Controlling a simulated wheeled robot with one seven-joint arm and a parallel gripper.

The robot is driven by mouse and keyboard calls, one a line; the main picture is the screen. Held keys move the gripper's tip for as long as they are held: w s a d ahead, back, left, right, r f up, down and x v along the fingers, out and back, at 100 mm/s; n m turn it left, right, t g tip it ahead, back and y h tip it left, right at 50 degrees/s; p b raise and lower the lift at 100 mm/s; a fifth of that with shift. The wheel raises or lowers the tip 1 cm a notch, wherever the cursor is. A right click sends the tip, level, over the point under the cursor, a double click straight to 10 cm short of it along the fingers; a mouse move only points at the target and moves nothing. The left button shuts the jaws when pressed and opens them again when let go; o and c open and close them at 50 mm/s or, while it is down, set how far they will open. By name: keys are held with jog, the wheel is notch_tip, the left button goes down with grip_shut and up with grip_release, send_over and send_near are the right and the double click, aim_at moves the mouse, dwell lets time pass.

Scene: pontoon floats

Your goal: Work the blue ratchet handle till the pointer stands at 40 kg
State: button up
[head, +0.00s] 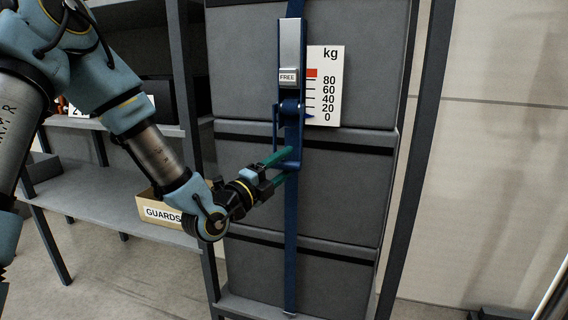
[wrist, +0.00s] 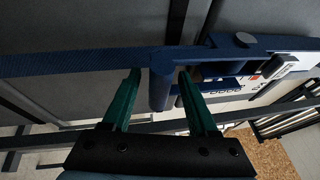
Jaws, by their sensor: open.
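The blue ratchet handle (head: 289,165) hangs down on a blue strap in front of grey stacked floats. My gripper (head: 281,165) is at the handle's lower end, its green fingers open. In the wrist view the handle's blue grip (wrist: 160,88) lies between the tips of my open gripper (wrist: 158,82), with gaps at both sides. The white kg scale (head: 327,85) runs from 0 to 80, with a red mark above 80. A grey tab marked FREE (head: 288,77) sits above the ratchet drum (head: 291,107).
A dark rack upright (head: 419,150) stands right of the floats. Shelving at the left holds a cardboard box marked GUARDS (head: 163,212), behind my arm. The wall and floor to the right are mostly clear.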

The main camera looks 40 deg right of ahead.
jog(key=shift+c, duration=0.2)
grip_shut()
dwell(0.3)
dwell(0.9)
